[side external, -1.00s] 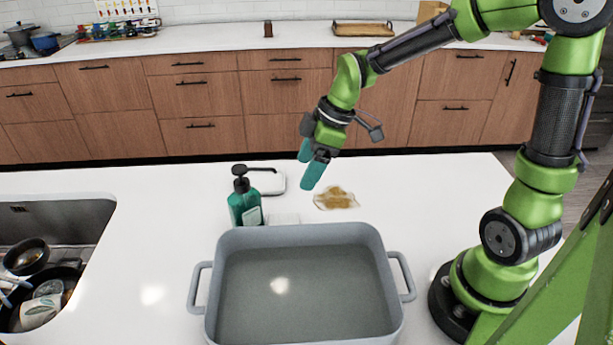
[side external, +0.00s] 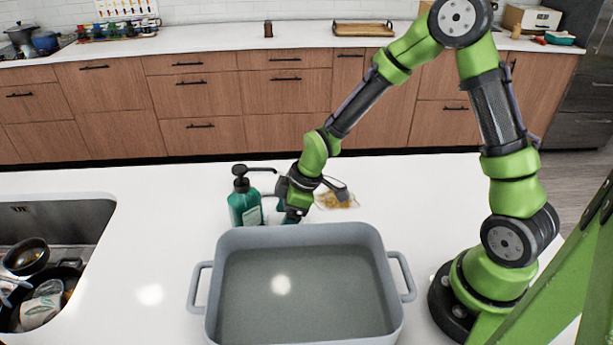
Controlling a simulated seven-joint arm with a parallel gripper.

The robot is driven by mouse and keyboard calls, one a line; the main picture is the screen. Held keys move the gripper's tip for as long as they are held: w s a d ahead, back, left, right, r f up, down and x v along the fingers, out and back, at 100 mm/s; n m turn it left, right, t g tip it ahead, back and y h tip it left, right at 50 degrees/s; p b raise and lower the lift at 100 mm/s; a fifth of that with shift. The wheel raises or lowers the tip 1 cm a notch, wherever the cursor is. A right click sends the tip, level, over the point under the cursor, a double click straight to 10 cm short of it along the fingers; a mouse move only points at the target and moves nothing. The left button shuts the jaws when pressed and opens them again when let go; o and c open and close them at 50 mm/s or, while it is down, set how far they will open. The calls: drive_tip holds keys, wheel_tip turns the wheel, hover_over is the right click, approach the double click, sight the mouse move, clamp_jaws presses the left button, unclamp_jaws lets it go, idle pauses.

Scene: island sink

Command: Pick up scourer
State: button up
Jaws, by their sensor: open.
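My gripper (side external: 287,212) is low over the white counter, just behind the grey tub and right of the green soap bottle. Its teal fingers are open, partly hidden by the gripper's own body. A pale, flat block (side external: 273,217), possibly the scourer, lies beside the bottle at the fingers. It is mostly hidden and blends into the white counter. I cannot tell whether the fingers touch it.
The green soap bottle (side external: 245,203) with its dark pump stands close left of my gripper. The grey tub (side external: 386,262) is right in front. A brown smear (side external: 338,201) lies to the right. The sink (side external: 62,214) is at far left.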

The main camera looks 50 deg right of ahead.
drive_tip(key=shift+w+a+f, duration=0.1)
drive_tip(key=shift+f, duration=0.25)
drive_tip(key=shift+c, duration=0.3)
drive_tip(key=c, duration=1.1)
drive_tip(key=shift+o, duration=0.2)
drive_tip(key=shift+r, duration=0.1)
drive_tip(key=shift+r, duration=0.65)
drive_tip(key=s+d, duration=0.5)
drive_tip(key=shift+s+d+f, duration=0.15)
drive_tip(key=shift+s+d, duration=0.15)
drive_tip(key=shift+d, duration=0.1)
wheel_tip(320, 180, up, 14)
